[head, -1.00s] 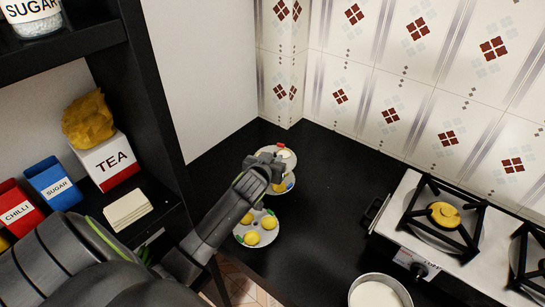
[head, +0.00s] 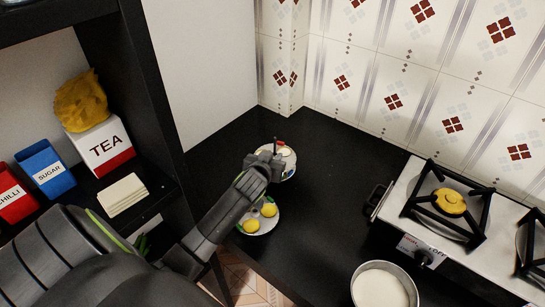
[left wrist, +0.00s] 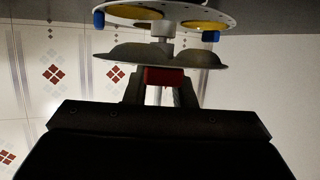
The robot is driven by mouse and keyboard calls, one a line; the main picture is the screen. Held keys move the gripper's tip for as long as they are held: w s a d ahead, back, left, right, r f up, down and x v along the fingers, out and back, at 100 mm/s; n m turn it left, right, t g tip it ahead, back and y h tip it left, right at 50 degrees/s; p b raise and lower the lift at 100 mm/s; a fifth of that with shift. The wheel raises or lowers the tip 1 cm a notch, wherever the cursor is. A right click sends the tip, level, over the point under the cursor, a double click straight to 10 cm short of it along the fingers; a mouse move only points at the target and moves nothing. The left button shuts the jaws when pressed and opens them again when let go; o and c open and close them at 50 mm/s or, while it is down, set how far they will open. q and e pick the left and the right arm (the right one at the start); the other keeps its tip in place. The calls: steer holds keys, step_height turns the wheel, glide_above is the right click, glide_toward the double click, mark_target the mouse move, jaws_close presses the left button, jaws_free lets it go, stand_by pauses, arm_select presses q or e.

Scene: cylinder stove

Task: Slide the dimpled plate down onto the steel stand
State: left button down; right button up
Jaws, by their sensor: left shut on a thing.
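The grey dimpled plate (left wrist: 160,56) has a red tab (left wrist: 165,76), and my left gripper (left wrist: 163,90) is shut on that tab. In the head view this plate (head: 288,154) is partly hidden by my left gripper (head: 264,160). A holed plate (left wrist: 220,14) with yellow rounds and blue tabs lies close to it on the steel stand. The stand's grey central post (left wrist: 160,32) shows in the gap between the two plates. I cannot tell whether the held plate touches anything below. My right gripper is not in view.
Another plate (head: 249,227) with yellow rounds lies on the black counter (head: 325,195), partly behind my left arm. A stove (head: 410,205) and a pot (head: 383,287) are at right. A shelf with a TEA box (head: 106,148) is at left.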

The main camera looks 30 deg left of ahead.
arm_select(q)
steer(key=shift+f, duration=0.35)
stand_by(0.5)
steer(key=c, duration=1.1)
jaws_free()
steer(key=shift+c, duration=0.2)
steer(key=b+v, duration=0.1)
steer(key=v, duration=1.6)
steer(key=shift+s, duration=0.2)
steer(key=shift+d, duration=0.1)
